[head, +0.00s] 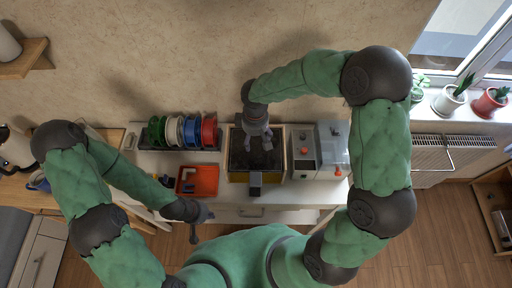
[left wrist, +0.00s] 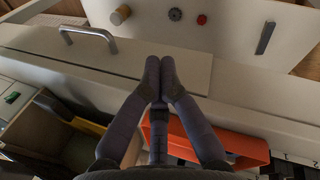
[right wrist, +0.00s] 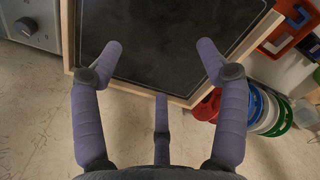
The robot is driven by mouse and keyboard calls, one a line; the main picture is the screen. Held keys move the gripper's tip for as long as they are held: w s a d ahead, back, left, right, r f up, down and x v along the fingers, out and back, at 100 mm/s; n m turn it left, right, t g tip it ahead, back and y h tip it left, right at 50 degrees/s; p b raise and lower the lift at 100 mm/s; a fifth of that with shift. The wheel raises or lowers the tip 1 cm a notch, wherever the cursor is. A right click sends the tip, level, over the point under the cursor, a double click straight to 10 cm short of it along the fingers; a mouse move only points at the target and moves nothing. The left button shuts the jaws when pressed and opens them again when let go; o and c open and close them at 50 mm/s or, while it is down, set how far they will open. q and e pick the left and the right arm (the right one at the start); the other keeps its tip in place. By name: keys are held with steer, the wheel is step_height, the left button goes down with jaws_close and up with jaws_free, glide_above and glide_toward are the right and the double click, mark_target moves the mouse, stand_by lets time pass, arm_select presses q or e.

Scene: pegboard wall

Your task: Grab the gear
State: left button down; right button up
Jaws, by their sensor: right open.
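A small dark round piece (left wrist: 175,14) with a notched-looking edge lies on a white surface at the top of the left wrist view. It looks like the gear, but it is too small to be sure. I cannot pick it out in the head view. My left gripper (left wrist: 160,70) has its fingertips together with nothing visible between them. In the head view it (head: 203,218) hangs at the counter's front edge. My right gripper (right wrist: 160,55) is open and empty over the dark, wood-framed bed of a machine (head: 238,158).
A tan cylinder (left wrist: 120,14) and a red piece (left wrist: 202,19) lie beside the dark piece. An orange tray (head: 206,180) stands on the counter, with several coloured spools (head: 190,130) behind it. A grey control box (head: 331,160) stands right of the machine.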

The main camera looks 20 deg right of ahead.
mark_target(255, 146)
step_height(255, 146, down, 5)
steer(key=shift+a+r+b, duration=0.1)
steer(key=shift+r+b, duration=0.1)
steer(key=shift+b, duration=0.15)
steer(key=c, duration=0.9)
steer(key=shift+c, duration=0.2)
steer(key=shift+r, duration=0.15)
